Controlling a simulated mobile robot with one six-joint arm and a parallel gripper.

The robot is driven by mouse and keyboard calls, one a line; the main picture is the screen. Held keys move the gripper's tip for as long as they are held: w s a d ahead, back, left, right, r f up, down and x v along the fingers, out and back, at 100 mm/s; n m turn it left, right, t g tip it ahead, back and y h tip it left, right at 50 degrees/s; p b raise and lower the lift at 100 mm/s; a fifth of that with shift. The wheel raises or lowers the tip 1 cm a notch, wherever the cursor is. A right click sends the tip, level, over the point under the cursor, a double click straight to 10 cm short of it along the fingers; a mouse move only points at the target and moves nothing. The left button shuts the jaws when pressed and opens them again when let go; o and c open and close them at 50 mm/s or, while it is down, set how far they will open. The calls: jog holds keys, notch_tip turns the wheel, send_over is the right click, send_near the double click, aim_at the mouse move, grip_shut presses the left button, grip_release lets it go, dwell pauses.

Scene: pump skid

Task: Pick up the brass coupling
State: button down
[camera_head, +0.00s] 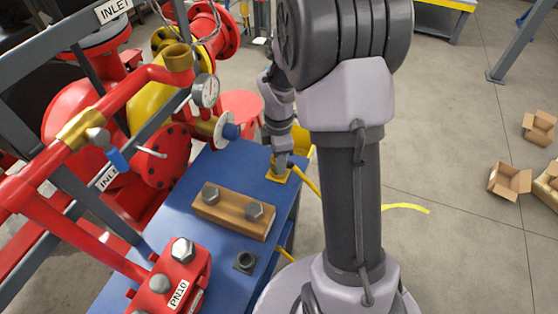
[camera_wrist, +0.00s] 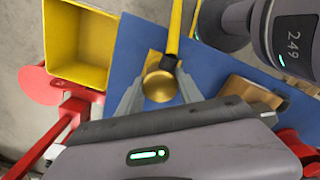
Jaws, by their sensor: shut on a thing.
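In the head view, my gripper (camera_head: 281,160) points down at the far right corner of the blue bench (camera_head: 180,225), above the yellow patch (camera_head: 275,177). The coupling cannot be made out clearly there.
A wooden block (camera_head: 234,213) with two bolts and a dark nut (camera_head: 245,262) are on the bench. Red pipework (camera_head: 100,110) with a gauge (camera_head: 205,91) stands left. A yellow bin (camera_wrist: 80,45) is beside the bench. Cardboard boxes (camera_head: 510,181) lie on open floor at right.

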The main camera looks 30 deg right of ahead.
notch_tip(320, 180, up, 3)
jog(key=shift+r+p, duration=0.1)
jog(key=shift+p, duration=0.7)
jog(key=s+a+p, duration=0.1)
jog(key=s+a, duration=0.1)
jog(key=s, duration=0.5)
jog(key=s+a+r+p, duration=0.1)
jog(key=s+a, duration=0.2)
jog(key=s, duration=0.5)
jog(key=shift+s, duration=0.15)
